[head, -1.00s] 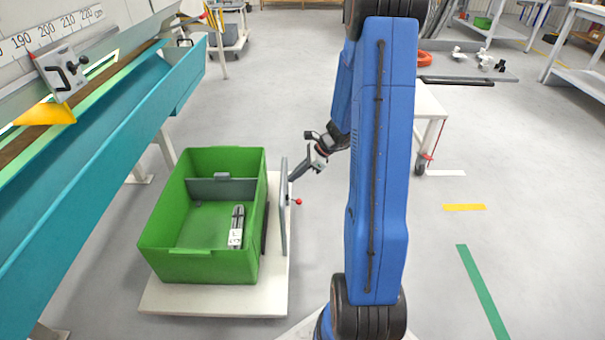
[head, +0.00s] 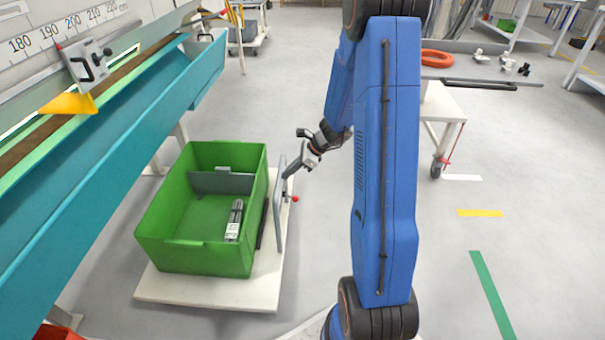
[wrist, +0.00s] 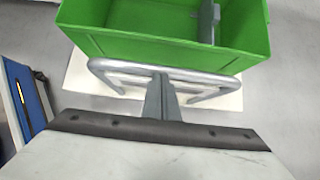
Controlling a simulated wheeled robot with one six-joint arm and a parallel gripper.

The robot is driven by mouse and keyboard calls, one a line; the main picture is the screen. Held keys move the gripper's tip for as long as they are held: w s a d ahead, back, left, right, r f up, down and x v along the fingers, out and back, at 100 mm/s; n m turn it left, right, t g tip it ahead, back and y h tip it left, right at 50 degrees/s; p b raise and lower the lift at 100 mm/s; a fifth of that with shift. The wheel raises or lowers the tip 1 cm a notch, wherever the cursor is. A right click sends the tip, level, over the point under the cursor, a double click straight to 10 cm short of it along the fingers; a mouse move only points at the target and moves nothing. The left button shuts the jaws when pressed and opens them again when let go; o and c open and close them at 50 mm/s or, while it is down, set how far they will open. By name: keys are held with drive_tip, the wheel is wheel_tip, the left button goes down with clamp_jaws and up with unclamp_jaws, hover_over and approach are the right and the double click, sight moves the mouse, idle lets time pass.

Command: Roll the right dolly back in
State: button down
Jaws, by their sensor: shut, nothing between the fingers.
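The dolly is a low white platform (head: 205,291) bearing a green bin (head: 200,258), right of and partly alongside the teal bench. Its grey tube handle (head: 279,220) stands upright on the platform's right side, near a red knob (head: 295,199). My gripper (head: 288,174) is shut and empty, its fingers at the handle's top from the right. In the wrist view the shut fingers (wrist: 160,82) reach over the handle bar (wrist: 210,81); I cannot tell whether they press on it. The green bin (wrist: 180,45) and a strip of platform (wrist: 233,102) show beyond.
A teal bench (head: 120,150) with a scale runs along the left. A red object (head: 55,332) shows at the lower left edge. Open floor lies beyond the dolly and at the right.

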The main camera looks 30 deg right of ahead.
drive_tip(key=w+a, duration=0.8)
drive_tip(key=a, duration=0.4)
drive_tip(key=w+a, duration=0.9)
drive_tip(key=a, duration=0.4)
drive_tip(key=w+a, duration=0.8)
drive_tip(key=a, duration=0.4)
drive_tip(key=shift+w+a, duration=0.2)
drive_tip(key=shift+a, duration=0.15)
